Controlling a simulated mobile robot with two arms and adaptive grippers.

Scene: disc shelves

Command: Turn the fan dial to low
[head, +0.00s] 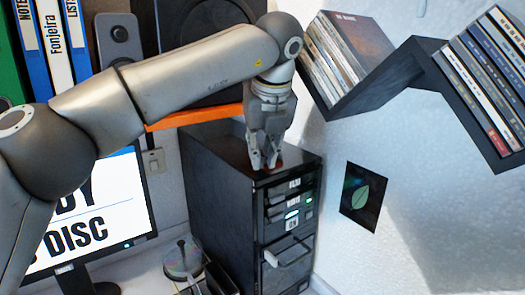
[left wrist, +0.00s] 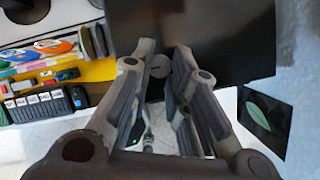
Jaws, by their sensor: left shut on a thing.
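The black computer tower (head: 215,180) stands against the wall, with its top and front facing me in the head view. My left gripper (head: 265,163) points down at the front part of the tower's top. In the left wrist view, a round dark grey dial (left wrist: 159,68) shows between the fingertips, and my left gripper (left wrist: 157,72) is shut on it. In the head view the fingers mostly hide the dial; only a small reddish bit shows beside them. The dial's setting is not readable. My right gripper is not in view.
A monitor (head: 95,220) stands left of the tower, and a disc spindle (head: 184,260) stands in front of it. A zigzag disc shelf (head: 350,88) hangs on the wall at right. An orange shelf edge (head: 195,117) runs behind my arm. A leaf picture (head: 361,197) is right of the tower.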

